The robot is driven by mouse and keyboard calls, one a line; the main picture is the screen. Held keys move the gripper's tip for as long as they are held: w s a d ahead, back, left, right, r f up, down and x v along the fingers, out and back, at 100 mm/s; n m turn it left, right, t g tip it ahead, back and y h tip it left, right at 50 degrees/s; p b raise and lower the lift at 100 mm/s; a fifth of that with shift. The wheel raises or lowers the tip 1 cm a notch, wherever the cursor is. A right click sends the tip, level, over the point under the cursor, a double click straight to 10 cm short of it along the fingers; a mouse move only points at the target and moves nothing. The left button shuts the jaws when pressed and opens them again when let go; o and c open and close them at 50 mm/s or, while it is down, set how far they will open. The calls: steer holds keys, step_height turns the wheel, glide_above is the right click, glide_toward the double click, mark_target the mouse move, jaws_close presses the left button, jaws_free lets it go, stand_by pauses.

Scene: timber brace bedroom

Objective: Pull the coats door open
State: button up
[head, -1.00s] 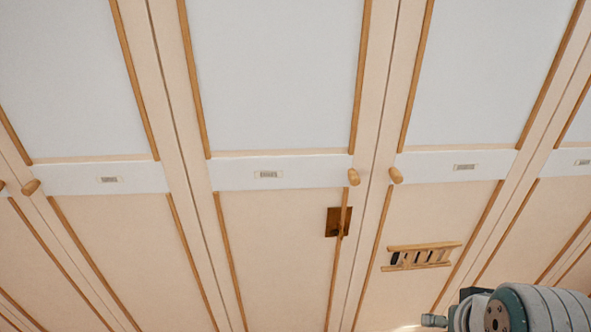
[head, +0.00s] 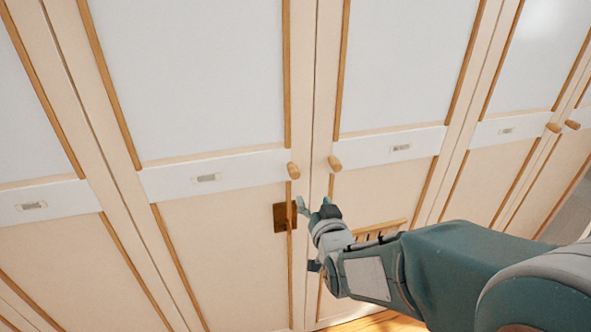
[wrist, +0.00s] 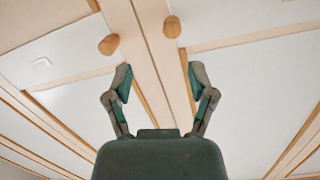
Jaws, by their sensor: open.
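A row of tall cream cupboard doors with pale upper panels fills the head view. Each has a small label plate, too small to read, so I cannot tell which is the coats door. Two wooden knobs face each other across a seam: the left knob (head: 293,170) on the left door (head: 215,125), the right knob (head: 334,162) on the right door (head: 395,75). The left knob (wrist: 108,45) and right knob (wrist: 172,26) also show in the wrist view, ahead of the fingertips. My gripper (head: 314,206) is open and empty, just below the knobs, apparently touching neither.
A brown square plate (head: 280,218) is on the lower left door, close beside my gripper. A wooden rack (head: 375,231) sits low on the right door, partly behind my arm. Wooden floor (head: 375,322) shows below.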

mark_target(296, 176)
steer(key=shift+t+y, duration=0.5)
steer(key=shift+t, duration=0.1)
steer(key=x, duration=0.8)
steer(key=a+x, duration=0.1)
steer(key=x, duration=0.2)
steer(key=shift+w+a+f, duration=0.2)
steer(key=shift+a+f, duration=0.05)
jaws_close()
